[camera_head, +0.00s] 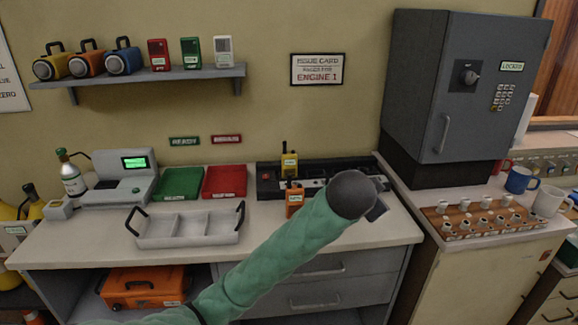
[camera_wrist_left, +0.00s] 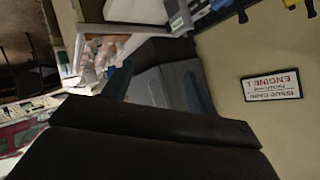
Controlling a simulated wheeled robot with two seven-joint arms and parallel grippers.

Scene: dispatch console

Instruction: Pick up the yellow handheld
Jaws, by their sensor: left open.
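The yellow handheld (camera_head: 289,165) stands upright at the back left of the dark charging rack (camera_head: 267,181) on the counter. An orange handheld (camera_head: 294,200) stands just in front of it. My left arm reaches across the counter from the lower left, its dark round wrist right of the handhelds. My left gripper (camera_head: 377,212) is mostly hidden behind that wrist, to the right of the yellow handheld and apart from it. In the left wrist view a large dark body fills the lower part, and the yellow handheld cannot be made out. My right gripper is not in view.
A grey divided tray (camera_head: 188,243), green tray (camera_head: 179,184) and red tray (camera_head: 225,181) are left of the rack. A shelf (camera_head: 155,78) is above. A grey locked cabinet (camera_head: 470,85) stands at the right, with mugs (camera_head: 520,181) beside it.

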